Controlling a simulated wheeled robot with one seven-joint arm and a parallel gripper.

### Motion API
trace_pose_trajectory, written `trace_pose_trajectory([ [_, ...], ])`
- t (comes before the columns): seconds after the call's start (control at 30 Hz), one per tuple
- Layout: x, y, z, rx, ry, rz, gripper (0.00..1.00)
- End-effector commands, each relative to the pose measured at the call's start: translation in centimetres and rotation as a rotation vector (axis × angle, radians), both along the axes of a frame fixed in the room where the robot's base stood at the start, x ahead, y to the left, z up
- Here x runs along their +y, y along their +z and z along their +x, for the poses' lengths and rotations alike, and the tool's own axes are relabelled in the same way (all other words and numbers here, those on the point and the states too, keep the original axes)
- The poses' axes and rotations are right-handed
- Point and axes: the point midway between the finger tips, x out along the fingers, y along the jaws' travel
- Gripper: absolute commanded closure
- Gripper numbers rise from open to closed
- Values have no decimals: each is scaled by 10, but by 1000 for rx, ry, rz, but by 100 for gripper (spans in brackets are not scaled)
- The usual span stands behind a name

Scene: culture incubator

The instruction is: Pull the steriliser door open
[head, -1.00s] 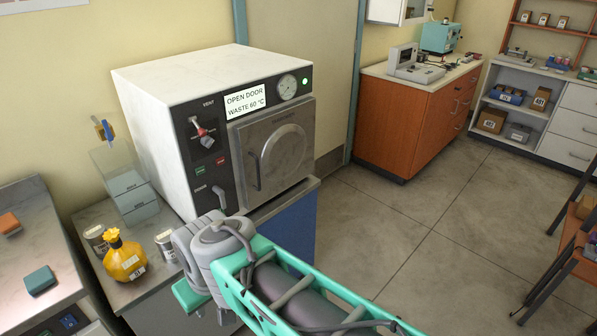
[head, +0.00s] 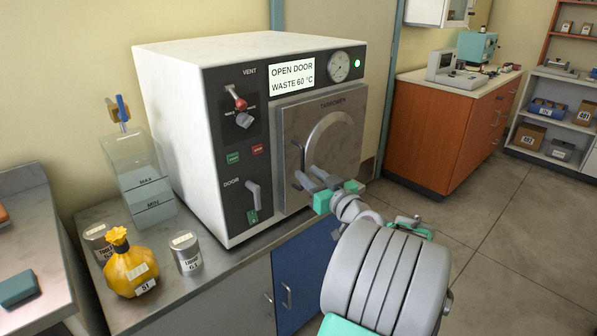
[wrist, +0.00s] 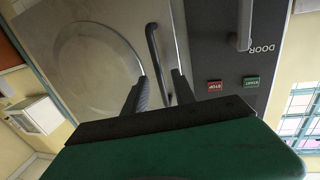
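The steriliser (head: 172,125) is a white box with a dark front panel, standing on a metal-topped bench. Its square grey door (head: 345,112) looks closed, flush with the front. A dark upright bar handle is on the door's left side; it shows clearly in the wrist view (wrist: 153,50). My gripper (head: 306,172) is at this handle. In the wrist view its two fingers are apart, one on each side of the handle, with gaps showing. The display (head: 291,78) reads "OPEN DOOR WASTE 60 °C". The DOOR lever (head: 253,196) points down.
An orange cabinet (head: 430,135) stands to the right. The floor (head: 480,240) in front is open.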

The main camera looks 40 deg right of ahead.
Motion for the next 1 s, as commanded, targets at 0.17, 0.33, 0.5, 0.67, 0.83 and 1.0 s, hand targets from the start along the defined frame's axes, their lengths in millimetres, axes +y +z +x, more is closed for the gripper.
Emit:
trace_pose_trajectory([
  [0.17, -5, 0, 31, 1, 2, -1, 68],
  [0.33, -6, 0, 41, 2, 2, 0, 68],
  [0.5, -5, 0, 42, 2, 3, 0, 68],
  [0.67, -5, 0, 42, 2, 4, 1, 80],
  [0.83, -5, 0, 42, 3, 4, 1, 94],
  [1.0, -5, 0, 42, 3, 4, 1, 100],
])
